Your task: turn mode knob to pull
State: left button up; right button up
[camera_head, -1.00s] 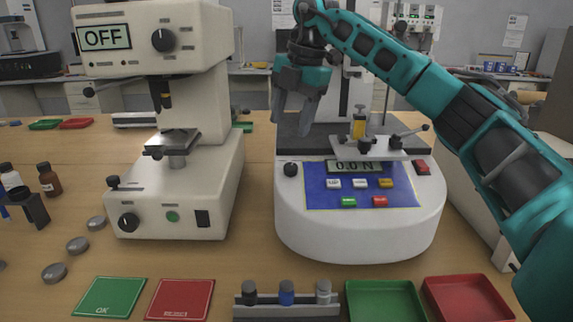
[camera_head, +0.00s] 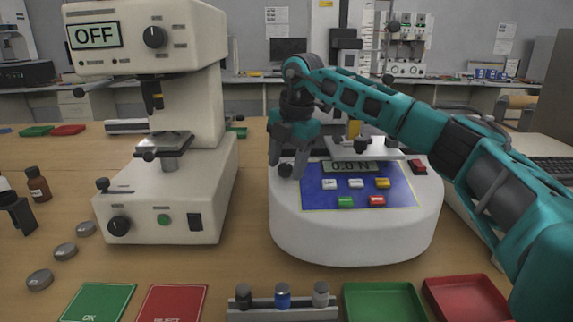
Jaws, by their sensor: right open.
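The force tester (camera_head: 350,235) is a white rounded base with a blue panel (camera_head: 320,195) and a display reading "0.0 N". A small dark round knob (camera_head: 285,170) sits at the left of its panel; I take it for the mode knob, and no label on it is readable. My right gripper (camera_head: 286,167) points down at this knob, with its two grey fingers apart, one on each side of it in the picture. Whether the fingers touch the knob cannot be told. My left gripper is not in view.
A cream hardness tester (camera_head: 165,200) showing "OFF" stands to the left. In front lie a green mat (camera_head: 97,303), a red mat (camera_head: 172,303), a rack (camera_head: 282,313) with small vials, a green tray (camera_head: 383,287) and a red tray (camera_head: 470,285). Small metal discs lie at left.

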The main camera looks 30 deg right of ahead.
jog(key=shift+f, duration=0.1)
jog(key=shift+c, duration=0.3)
